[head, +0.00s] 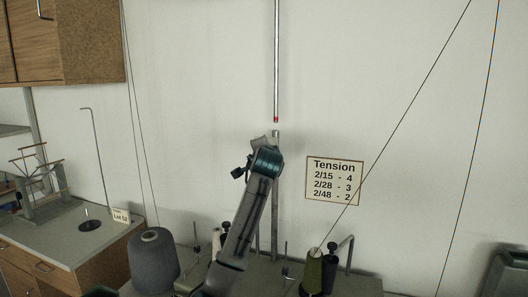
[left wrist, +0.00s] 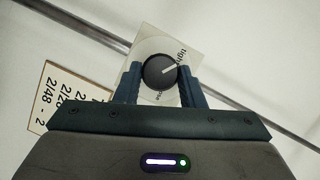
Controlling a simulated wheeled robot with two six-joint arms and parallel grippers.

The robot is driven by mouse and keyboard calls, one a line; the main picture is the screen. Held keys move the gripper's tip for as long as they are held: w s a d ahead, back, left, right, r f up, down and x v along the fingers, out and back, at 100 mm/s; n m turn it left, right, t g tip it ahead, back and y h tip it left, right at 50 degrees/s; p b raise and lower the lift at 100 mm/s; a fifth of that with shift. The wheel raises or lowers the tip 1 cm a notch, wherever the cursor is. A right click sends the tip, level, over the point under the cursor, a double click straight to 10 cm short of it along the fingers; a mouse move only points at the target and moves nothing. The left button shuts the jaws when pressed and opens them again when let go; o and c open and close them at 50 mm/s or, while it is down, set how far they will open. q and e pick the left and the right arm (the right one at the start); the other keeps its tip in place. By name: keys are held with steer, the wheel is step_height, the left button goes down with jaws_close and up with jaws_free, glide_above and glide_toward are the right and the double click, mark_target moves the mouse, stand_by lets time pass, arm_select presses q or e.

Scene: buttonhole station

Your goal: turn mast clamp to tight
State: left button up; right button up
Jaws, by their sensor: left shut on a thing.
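The mast (head: 276,60) is a thin vertical metal rod in the head view, with a red band low on its upper part. The mast clamp is a round dark knob (left wrist: 157,76) on a pale square plate (left wrist: 150,46) in the left wrist view. The knob's white pointer line points up and right, toward lettering that reads "tigh", its end hidden. More lettering below the knob is mostly covered. My left gripper (left wrist: 160,80) is shut on the knob, one finger on each side. In the head view my left arm hides the knob. My right gripper is not in view.
A Tension card (head: 334,181) hangs on the wall right of the mast. A grey yarn cone (head: 153,262) and a green cone (head: 313,272) stand below. Thin yarns run up at both sides. A wooden cabinet (head: 90,42) hangs upper left.

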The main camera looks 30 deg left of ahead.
arm_select(q)
steer(key=shift+n, duration=0.4)
stand_by(0.3)
steer(key=o, duration=1)
steer(key=b+v, duration=0.4)
steer(key=v, duration=0.6)
steer(key=shift+s+d+r, duration=0.1)
steer(key=shift+s+r, duration=0.05)
steer(key=shift+s, duration=0.2)
